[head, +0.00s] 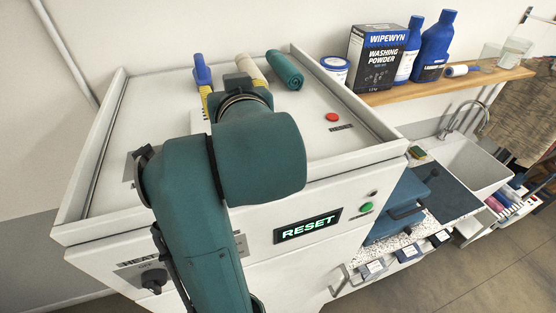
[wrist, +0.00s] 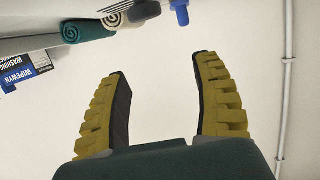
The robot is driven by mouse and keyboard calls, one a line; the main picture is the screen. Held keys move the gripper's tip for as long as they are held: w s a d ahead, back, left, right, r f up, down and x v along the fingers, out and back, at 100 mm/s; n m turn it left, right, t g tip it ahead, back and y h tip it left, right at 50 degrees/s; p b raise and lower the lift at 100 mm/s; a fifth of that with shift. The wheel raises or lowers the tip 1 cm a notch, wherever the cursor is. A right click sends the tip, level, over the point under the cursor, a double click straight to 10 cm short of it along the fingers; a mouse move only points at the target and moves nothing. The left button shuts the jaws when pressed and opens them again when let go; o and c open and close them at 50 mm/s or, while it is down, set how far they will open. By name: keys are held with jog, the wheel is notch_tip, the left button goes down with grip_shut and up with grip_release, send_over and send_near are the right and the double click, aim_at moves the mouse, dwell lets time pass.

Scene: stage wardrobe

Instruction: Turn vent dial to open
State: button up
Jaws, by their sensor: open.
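I cannot make out a dial marked vent in either view. A black dial (head: 153,279) under a label that seems to begin "HEAT" sits at the lower left of the white machine's front (head: 285,205). A partly covered plate (head: 240,244) shows beside my arm on the same front; what is on it is hidden. My gripper (wrist: 160,68) is open and empty, its yellow ridged fingers wide apart before a bare wall in the wrist view. In the head view my arm hides most of the gripper, which is over the machine's back edge, far from the front dial.
A teal roll (head: 285,70), a beige roll (head: 250,66) and a blue object (head: 201,68) lie at the back. A shelf (head: 450,82) holds detergents at right.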

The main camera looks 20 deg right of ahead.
jog(key=s+d+t, duration=0.1)
jog(key=s+t, duration=0.2)
jog(key=s, duration=0.6)
jog(key=s+d+r+t+h+b, duration=0.1)
jog(key=s+t, duration=0.2)
jog(key=s, duration=0.7)
jog(key=shift+s+d+t, duration=0.2)
jog(key=shift+d+t, duration=0.05)
jog(key=shift+t, duration=0.05)
